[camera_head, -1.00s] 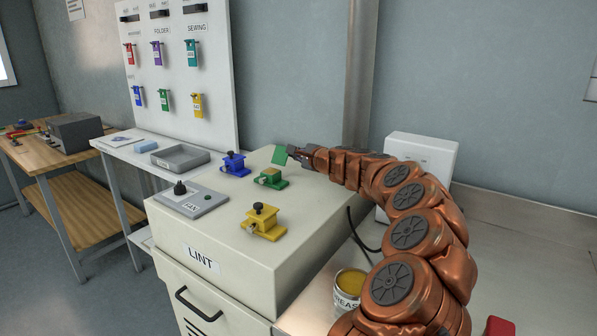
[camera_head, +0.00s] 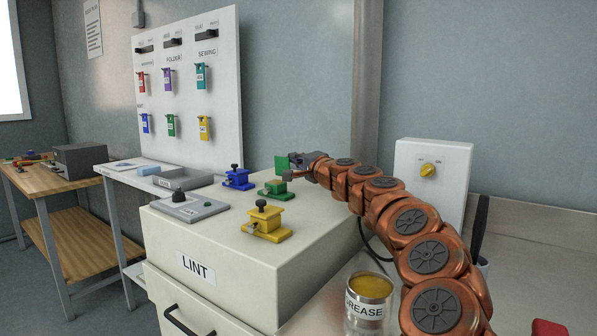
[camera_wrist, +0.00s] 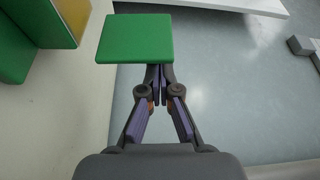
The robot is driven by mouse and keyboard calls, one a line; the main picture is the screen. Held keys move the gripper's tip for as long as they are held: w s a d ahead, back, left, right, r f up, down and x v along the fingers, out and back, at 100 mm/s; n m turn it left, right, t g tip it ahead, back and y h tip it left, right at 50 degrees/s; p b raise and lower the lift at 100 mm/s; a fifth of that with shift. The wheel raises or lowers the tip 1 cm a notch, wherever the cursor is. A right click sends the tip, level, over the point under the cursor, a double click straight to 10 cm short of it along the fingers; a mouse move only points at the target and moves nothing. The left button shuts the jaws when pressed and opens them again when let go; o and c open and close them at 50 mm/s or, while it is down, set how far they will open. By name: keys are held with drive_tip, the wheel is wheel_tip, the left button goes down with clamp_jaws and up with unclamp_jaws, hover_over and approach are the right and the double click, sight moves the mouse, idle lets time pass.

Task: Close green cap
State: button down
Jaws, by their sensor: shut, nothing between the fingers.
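The green cap (camera_head: 282,166) stands raised on the far side of its green base (camera_head: 275,188), on top of the cream LINT cabinet (camera_head: 230,285). The cap is open, a plate roughly upright. My gripper (camera_head: 296,161) is at the cap's right side in the head view. In the wrist view the green cap (camera_wrist: 133,38) lies just ahead of and partly over my closed fingertips (camera_wrist: 156,76). They hold nothing; I cannot tell whether they touch the cap. Part of the green base (camera_wrist: 12,45) shows at upper left, with a yellow face beside it.
A blue fixture (camera_head: 238,180) and a yellow fixture (camera_head: 265,222) with black knobs stand near the green base. A grey control plate (camera_head: 188,206) is at left. A grease can (camera_head: 369,302) stands at the right, below my arm. A white switch box (camera_head: 430,172) is behind.

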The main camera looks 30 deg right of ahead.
drive_tip(key=shift+s+a+r+b, duration=0.15)
drive_tip(key=shift+s+a, duration=0.1)
drive_tip(key=shift+a, duration=0.35)
drive_tip(key=shift+s+a+r+b, duration=0.1)
drive_tip(key=shift+s+a, duration=0.2)
drive_tip(key=shift+a, duration=0.35)
drive_tip(key=shift+s+a+r+b, duration=0.15)
drive_tip(key=shift+s+a, duration=0.1)
drive_tip(key=shift+a, duration=0.35)
drive_tip(key=shift+s+a+f, duration=0.1)
drive_tip(key=shift+s+a, duration=0.1)
drive_tip(key=shift+a, duration=0.2)
drive_tip(key=shift+s+a+f, duration=0.3)
drive_tip(key=shift+a+f, duration=0.25)
drive_tip(key=shift+a, duration=0.2)
drive_tip(key=shift+a+f+b, duration=0.1)
drive_tip(key=shift+a+b, duration=0.05)
drive_tip(key=shift+b, duration=0.15)
drive_tip(key=shift+s, duration=0.1)
drive_tip(key=shift+s+f, duration=0.15)
drive_tip(key=shift+s, duration=2.85)
drive_tip(key=shift+s+f, duration=0.15)
drive_tip(key=shift+s, duration=2.8)
